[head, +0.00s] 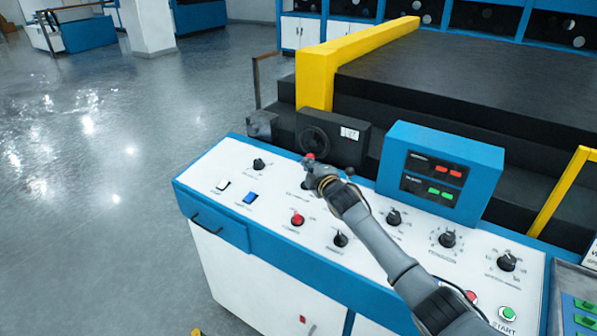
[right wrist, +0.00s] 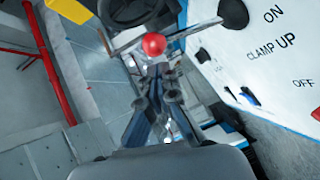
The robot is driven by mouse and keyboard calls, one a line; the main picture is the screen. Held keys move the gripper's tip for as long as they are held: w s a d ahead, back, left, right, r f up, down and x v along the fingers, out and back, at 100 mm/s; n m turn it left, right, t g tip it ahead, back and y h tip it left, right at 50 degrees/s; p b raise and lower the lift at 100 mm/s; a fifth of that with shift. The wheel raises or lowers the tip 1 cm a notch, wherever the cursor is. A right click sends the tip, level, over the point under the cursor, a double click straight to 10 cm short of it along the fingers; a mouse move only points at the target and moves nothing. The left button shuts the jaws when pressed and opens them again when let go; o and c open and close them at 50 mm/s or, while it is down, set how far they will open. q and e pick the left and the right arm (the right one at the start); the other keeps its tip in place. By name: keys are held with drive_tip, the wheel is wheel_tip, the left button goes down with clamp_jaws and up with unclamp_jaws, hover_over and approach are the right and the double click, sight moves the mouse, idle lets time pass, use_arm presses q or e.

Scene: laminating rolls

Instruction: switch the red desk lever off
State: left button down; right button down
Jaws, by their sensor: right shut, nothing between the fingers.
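The red-knobbed lever (head: 310,156) stands on the white desk panel, just behind my right gripper in the head view. My right gripper (head: 318,178) is shut and empty, close over the panel, and hides most of the lever's shaft and base. In the right wrist view the red ball knob (right wrist: 154,44) shows just beyond the fingertips (right wrist: 155,75). A metal shaft runs from its side to a black base on the panel, next to the labels ON, CLAMP UP and OFF. I cannot tell whether the fingers touch the knob. My left gripper is not in view.
The white panel (head: 270,215) also carries a black knob (head: 259,164), a blue switch (head: 250,197), a red button (head: 297,219) and several dials. A blue display box (head: 440,172) stands to the right. A dark machine with a yellow rail (head: 316,75) is behind. Open floor lies left.

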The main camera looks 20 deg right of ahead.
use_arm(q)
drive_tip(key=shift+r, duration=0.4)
use_arm(e)
drive_tip(key=shift+w+d+r, duration=0.1)
drive_tip(key=shift+w+d, duration=0.4)
drive_tip(key=shift+d, duration=0.05)
use_arm(q)
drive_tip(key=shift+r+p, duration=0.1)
drive_tip(key=shift+p, duration=0.2)
use_arm(e)
drive_tip(key=shift+r, duration=0.15)
